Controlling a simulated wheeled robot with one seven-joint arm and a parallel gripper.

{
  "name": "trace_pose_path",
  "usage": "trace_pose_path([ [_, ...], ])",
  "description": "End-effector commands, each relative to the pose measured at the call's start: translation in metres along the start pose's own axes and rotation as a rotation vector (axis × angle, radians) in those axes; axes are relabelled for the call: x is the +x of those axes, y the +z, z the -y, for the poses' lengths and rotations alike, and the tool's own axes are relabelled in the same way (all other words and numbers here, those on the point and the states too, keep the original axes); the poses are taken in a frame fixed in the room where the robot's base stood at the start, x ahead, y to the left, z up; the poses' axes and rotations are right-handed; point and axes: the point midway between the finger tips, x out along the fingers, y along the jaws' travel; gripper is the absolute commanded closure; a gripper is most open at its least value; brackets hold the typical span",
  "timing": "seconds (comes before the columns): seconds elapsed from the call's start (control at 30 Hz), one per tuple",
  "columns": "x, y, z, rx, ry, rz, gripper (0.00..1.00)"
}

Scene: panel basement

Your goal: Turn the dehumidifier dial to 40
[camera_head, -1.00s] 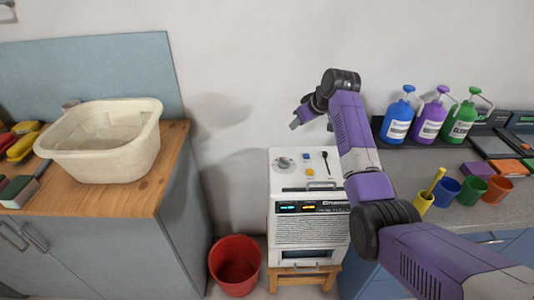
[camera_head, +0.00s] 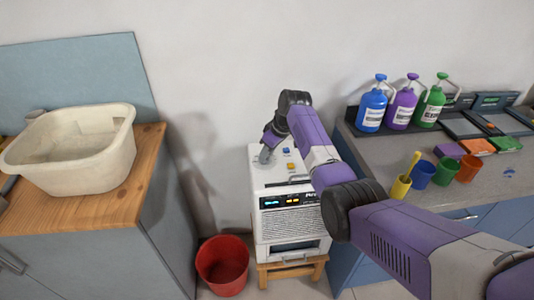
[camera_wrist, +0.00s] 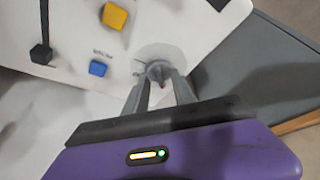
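The dehumidifier (camera_head: 290,224) is a white box with a front grille, standing on a small wooden stool. My gripper (camera_head: 265,156) is over the left part of its top panel and hides the dial in the head view. In the wrist view, the grey dial (camera_wrist: 157,70) sits on a pale round plate. My gripper's two fingers (camera_wrist: 160,80) point down at it, apart, with their tips at either side of the knob. I cannot tell whether they touch it. The dial's marks are too blurred to read.
A yellow button (camera_wrist: 114,16), a blue button (camera_wrist: 98,68) and a black lever (camera_wrist: 41,53) share the panel. A red bin (camera_head: 222,266) stands at the left of the stool. Counters flank it, with a beige basin (camera_head: 75,150) left and bottles (camera_head: 402,108) and cups right.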

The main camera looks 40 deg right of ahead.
Motion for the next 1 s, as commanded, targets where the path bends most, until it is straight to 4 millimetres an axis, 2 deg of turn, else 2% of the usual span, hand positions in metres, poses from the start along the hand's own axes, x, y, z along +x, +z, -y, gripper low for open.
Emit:
trace_pose_path([
  [0.33, 0.0033, -0.0001, 0.0003, 0.000, 0.000, 0.000, 0.71],
  [0.47, 0.0032, -0.0001, 0.0002, 0.000, 0.000, 0.000, 0.97],
  [0.5, 0.0032, 0.0000, 0.0002, 0.000, 0.000, 0.000, 1.00],
  [1.0, 0.0021, -0.0006, 0.0021, 0.058, 0.023, 0.000, 1.00],
])
